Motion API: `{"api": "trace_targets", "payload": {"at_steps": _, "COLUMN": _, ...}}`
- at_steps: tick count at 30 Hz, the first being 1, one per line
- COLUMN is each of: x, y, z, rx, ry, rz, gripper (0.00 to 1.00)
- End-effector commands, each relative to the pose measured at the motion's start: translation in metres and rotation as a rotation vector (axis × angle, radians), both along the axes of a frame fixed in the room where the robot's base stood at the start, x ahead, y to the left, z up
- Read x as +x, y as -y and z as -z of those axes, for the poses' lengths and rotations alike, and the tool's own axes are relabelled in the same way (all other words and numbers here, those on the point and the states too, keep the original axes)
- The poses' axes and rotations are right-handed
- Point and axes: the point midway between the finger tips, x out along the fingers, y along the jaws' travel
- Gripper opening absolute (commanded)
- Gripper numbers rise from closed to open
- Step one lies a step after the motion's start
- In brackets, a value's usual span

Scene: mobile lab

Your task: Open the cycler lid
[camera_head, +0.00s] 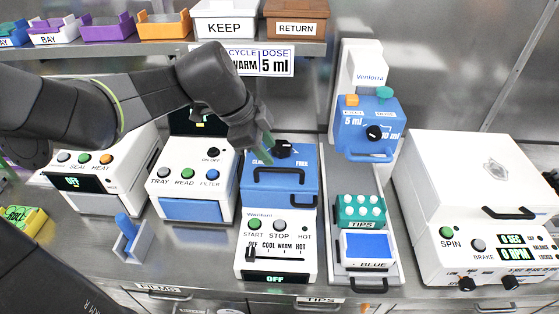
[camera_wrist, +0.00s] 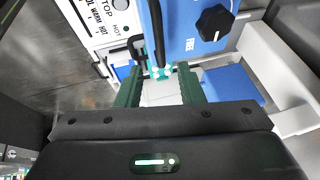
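The cycler (camera_head: 307,240) is a white machine with START and STOP buttons, a slider and an OFF display. Its blue lid (camera_head: 307,158) appears down. A black bar handle (camera_head: 280,170) runs along the lid's front, with a black knob (camera_head: 284,149) behind it. In the wrist view, the lid (camera_wrist: 185,35) is turned sideways, with the handle (camera_wrist: 157,30) and the knob (camera_wrist: 215,22) beside the word FREE. My gripper (camera_head: 264,154) hangs over the lid's left part, near the knob and handle. In the wrist view, its green fingers (camera_wrist: 160,82) are apart with nothing held between them.
A blue-headed dispenser (camera_head: 370,125) stands right of the cycler, with a teal tips rack (camera_head: 361,211) below it. A white spin machine (camera_head: 460,180) is farther right. A reader (camera_head: 195,180) stands left. A shelf (camera_head: 290,43) with bins hangs above.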

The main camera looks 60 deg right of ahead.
Motion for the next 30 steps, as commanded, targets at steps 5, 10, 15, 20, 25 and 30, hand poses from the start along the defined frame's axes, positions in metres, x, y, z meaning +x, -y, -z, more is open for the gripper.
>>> {"api": "trace_targets", "payload": {"at_steps": 5, "x": -0.011, "y": 0.011, "z": 0.033, "rx": 0.005, "ry": -0.002, "rz": 0.002, "gripper": 0.34}}
{"api": "trace_targets", "payload": {"at_steps": 10, "x": -0.017, "y": 0.018, "z": 0.053, "rx": 0.003, "ry": -0.002, "rz": 0.000, "gripper": 0.34}}
{"api": "trace_targets", "payload": {"at_steps": 15, "x": -0.019, "y": 0.020, "z": 0.060, "rx": 0.001, "ry": 0.000, "rz": 0.000, "gripper": 0.34}}
{"api": "trace_targets", "payload": {"at_steps": 20, "x": -0.019, "y": 0.021, "z": 0.061, "rx": 0.000, "ry": 0.000, "rz": 0.000, "gripper": 0.34}}
{"api": "trace_targets", "payload": {"at_steps": 25, "x": -0.019, "y": 0.021, "z": 0.061, "rx": 0.000, "ry": 0.000, "rz": -0.001, "gripper": 0.23}}
{"api": "trace_targets", "payload": {"at_steps": 30, "x": -0.019, "y": 0.021, "z": 0.061, "rx": 0.000, "ry": 0.000, "rz": -0.001, "gripper": 0.00}}
